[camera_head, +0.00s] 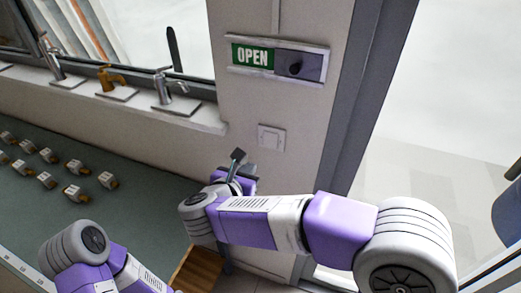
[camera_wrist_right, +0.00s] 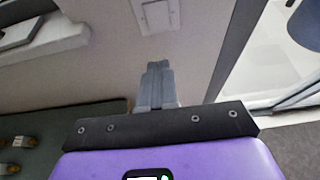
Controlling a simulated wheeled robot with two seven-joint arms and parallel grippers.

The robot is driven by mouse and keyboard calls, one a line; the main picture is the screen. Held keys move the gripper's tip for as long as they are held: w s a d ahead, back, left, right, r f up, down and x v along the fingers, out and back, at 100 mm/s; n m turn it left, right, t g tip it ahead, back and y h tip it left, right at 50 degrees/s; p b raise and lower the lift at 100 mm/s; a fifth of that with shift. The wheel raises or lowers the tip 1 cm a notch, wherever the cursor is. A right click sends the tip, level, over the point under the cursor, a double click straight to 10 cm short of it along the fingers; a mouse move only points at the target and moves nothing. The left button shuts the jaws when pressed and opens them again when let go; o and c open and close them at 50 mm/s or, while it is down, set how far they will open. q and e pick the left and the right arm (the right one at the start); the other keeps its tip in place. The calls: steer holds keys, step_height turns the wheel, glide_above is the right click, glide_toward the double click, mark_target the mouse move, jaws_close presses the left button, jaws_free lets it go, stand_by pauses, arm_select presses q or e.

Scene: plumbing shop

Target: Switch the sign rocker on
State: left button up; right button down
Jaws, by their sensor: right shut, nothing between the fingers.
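The white rocker switch (camera_head: 271,137) is on the wall below the green OPEN sign (camera_head: 253,56). It also shows at the top of the right wrist view (camera_wrist_right: 156,14), where its lower part is seen. My right gripper (camera_head: 238,155) is shut and empty, to the left of and a little below the switch in the head view. In the right wrist view the closed fingertips (camera_wrist_right: 158,66) point up toward the switch, with bare wall between them. I cannot tell which way the rocker is tipped. My left arm shows at the lower left, but its gripper is out of view.
A green counter (camera_head: 120,215) with several small fittings is at the left. A sill (camera_head: 130,108) with several taps runs above it. A dark door frame (camera_head: 350,120) and glass are to the right of the switch. A wooden box (camera_head: 197,270) is below my right arm.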

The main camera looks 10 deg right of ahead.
steer(key=shift+f, duration=0.15)
glide_toward(270, 147)
steer(key=p+x, duration=0.1)
steer(key=x, duration=0.4)
steer(key=shift+w+f, duration=0.1)
steer(key=shift+f, duration=0.15)
steer(key=shift+w+d+f, duration=0.1)
steer(key=shift+w+d, duration=0.25)
steer(key=shift+w, duration=0.2)
